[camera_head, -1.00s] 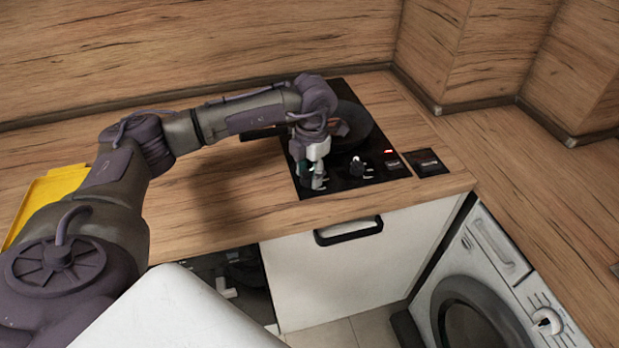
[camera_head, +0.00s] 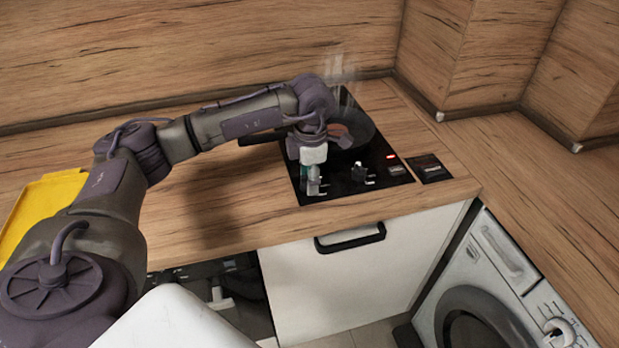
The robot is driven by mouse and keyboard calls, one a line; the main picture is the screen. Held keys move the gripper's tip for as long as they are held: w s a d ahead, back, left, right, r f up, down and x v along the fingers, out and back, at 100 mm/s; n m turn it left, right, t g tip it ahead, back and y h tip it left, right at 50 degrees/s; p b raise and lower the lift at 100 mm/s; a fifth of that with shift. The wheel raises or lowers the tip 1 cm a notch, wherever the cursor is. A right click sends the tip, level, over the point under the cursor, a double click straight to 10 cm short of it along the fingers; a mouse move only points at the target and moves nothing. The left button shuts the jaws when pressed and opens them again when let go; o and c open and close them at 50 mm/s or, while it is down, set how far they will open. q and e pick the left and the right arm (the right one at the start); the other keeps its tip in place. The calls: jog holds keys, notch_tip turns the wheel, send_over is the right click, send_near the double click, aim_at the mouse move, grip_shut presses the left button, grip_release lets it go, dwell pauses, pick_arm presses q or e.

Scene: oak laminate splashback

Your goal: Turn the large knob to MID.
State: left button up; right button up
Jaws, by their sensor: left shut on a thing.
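A black cooktop (camera_head: 378,178) is set in the wooden counter. My left gripper (camera_head: 313,188) points down at its front left corner and is shut on a knob there. The fingers hide nearly all of that knob, so its pointer and setting cannot be read. A second knob (camera_head: 358,171), dark with a light top, stands free to the right with small pale marks beside it. I cannot tell from their sizes which knob is the large one. My right gripper is not in view.
A dark pan (camera_head: 361,128) with reddish food sits behind my gripper, steam (camera_head: 341,65) above it. A red light (camera_head: 391,157) glows on the cooktop. A dark square plate (camera_head: 430,168) lies right. A yellow tray (camera_head: 40,210) is far left.

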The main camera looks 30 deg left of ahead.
pick_arm(q)
jog(key=o, duration=1.1)
jog(key=shift+o, duration=0.2)
notch_tip(320, 180, up, 12)
jog(key=shift+s+d, duration=0.25)
jog(key=shift+d, duration=0.05)
